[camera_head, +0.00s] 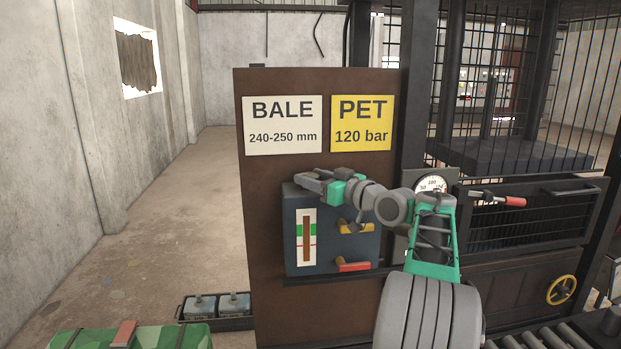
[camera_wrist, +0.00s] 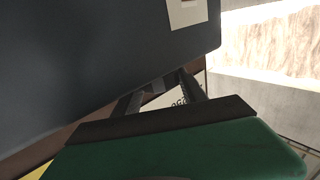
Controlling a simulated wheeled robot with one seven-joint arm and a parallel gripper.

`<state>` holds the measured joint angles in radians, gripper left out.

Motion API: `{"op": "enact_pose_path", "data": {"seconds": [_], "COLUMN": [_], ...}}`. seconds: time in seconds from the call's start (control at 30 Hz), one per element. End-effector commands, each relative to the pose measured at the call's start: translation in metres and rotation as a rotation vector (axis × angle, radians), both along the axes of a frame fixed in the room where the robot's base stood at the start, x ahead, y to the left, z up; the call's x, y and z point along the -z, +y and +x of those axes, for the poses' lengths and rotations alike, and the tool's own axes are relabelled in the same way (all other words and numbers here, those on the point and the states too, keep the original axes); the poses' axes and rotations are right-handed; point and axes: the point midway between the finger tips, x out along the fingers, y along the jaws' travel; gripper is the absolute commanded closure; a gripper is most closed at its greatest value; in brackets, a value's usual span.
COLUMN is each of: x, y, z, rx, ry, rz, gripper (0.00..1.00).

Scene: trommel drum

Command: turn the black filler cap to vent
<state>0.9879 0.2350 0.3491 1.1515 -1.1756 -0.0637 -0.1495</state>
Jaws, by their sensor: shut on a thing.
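A dark blue tank (camera_head: 288,235) stands on a ledge of a brown panel, with a level gauge (camera_head: 306,237) on its front. My arm reaches over the tank from the right. My gripper (camera_head: 309,180) lies at the tank's top left, its fingers pointing left. In the wrist view my gripper (camera_wrist: 162,94) has its two dark fingers against the tank's edge. They are shut on a small dark piece (camera_wrist: 160,86), which fits the black filler cap at that spot. The cap is mostly hidden by the fingers, and its turn position cannot be read.
A yellow-handled valve (camera_head: 356,227) and a red-handled valve (camera_head: 353,266) stick out from the tank's front right. The floor at left is free.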

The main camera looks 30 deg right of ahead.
Motion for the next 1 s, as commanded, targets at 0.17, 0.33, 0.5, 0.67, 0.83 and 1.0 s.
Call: {"op": "enact_pose_path", "data": {"seconds": [0.17, 0.33, 0.5, 0.67, 0.83, 1.0], "x": [-0.0074, -0.0046, -0.0033, -0.0034, -0.0024, -0.0015], "y": [-0.0046, -0.0040, -0.0036, -0.0039, -0.0038, -0.0036], "z": [0.0011, -0.0001, -0.0007, -0.0007, -0.0006, -0.0007], "rx": [-0.111, -0.162, -0.168, -0.166, -0.167, -0.167], "ry": [-0.002, -0.004, -0.005, -0.005, -0.004, -0.002], "rz": [-0.001, -0.003, -0.005, -0.005, -0.004, -0.003], "gripper": [0.91, 0.91, 0.91, 0.49, 0.35, 0.29]}}
